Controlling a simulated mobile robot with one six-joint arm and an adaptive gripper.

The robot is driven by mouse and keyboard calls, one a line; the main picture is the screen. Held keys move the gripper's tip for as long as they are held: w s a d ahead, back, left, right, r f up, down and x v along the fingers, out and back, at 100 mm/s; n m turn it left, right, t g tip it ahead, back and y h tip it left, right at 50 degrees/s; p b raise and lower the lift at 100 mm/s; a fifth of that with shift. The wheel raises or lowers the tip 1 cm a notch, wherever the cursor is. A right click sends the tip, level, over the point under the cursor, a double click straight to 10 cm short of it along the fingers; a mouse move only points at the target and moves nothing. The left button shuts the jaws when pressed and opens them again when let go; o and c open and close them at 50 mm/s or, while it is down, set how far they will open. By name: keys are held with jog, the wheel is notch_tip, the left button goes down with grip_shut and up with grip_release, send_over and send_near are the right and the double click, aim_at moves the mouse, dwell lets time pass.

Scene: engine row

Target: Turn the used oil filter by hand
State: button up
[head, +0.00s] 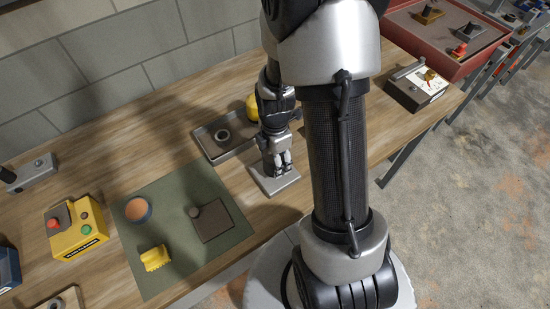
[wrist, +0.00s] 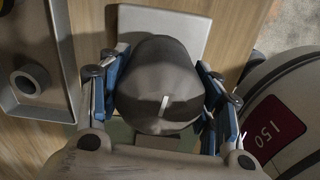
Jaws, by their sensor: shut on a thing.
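The used oil filter (wrist: 150,70) is a dark grey rounded canister with a short white mark on its end, filling the middle of the wrist view. It stands over a light grey plate, which shows in the head view (head: 266,184) at the bench's front edge. My gripper (wrist: 165,98) has its blue-edged fingers on both sides of the filter, shut on it. In the head view my gripper (head: 283,158) points down over the plate, and the filter is mostly hidden behind the fingers. I cannot tell whether the filter is loose on its plate.
A grey tray (head: 206,143) with a dark ring (head: 222,135) lies just left of my gripper. A yellow object (head: 252,108) shows behind it. A green mat (head: 150,205) with a bowl, a yellow item and a dark square plate lies further left. A yellow button box (head: 75,228) stands beyond.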

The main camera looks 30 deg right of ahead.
dwell(0.3)
jog(key=o, duration=1.4)
